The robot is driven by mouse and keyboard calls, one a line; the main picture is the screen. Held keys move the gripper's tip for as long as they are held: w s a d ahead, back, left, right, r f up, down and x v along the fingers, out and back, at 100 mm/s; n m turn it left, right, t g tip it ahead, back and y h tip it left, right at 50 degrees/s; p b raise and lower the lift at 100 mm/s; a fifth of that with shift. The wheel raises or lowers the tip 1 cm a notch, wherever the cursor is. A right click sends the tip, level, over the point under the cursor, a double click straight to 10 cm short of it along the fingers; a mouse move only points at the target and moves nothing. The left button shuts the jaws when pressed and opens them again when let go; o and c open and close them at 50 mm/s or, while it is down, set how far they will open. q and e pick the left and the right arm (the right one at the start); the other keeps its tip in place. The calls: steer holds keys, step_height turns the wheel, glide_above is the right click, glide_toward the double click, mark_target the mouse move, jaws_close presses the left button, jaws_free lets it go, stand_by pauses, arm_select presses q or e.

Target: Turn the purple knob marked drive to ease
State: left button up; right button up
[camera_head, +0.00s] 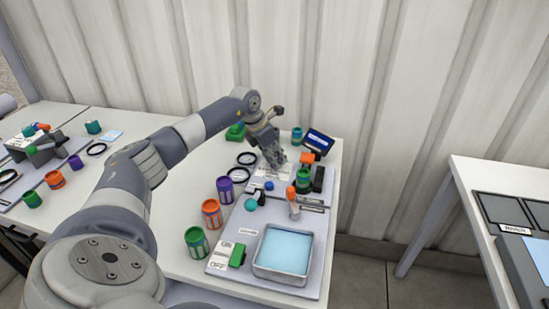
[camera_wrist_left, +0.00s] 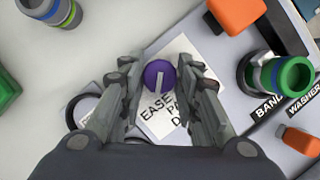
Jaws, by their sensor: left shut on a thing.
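The purple knob (camera_wrist_left: 160,74) shows in the left wrist view, round with a pale pointer line on top, set on a white label plate (camera_wrist_left: 185,62) with printed words, of which "EASE" reads clearly. My left gripper (camera_wrist_left: 160,85) has its fingers on either side of the knob and is shut on it. In the head view my left gripper (camera_head: 275,158) reaches down over the label plate on the far part of the panel, and it hides the knob there. The pointer line runs nearly up and down in the wrist view, its lower end near "EASE". My right gripper is not in view.
A green and blue banded jar (camera_wrist_left: 286,78) and an orange block (camera_wrist_left: 237,14) stand right of the knob. Black rings (camera_head: 240,174) lie to its left. A tray of blue liquid (camera_head: 284,252) and several banded jars, one orange (camera_head: 212,213), stand nearer.

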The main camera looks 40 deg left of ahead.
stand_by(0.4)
arm_select(q)
steer(key=o, duration=1)
steer(key=shift+o, duration=0.2)
steer(key=v, duration=1.2)
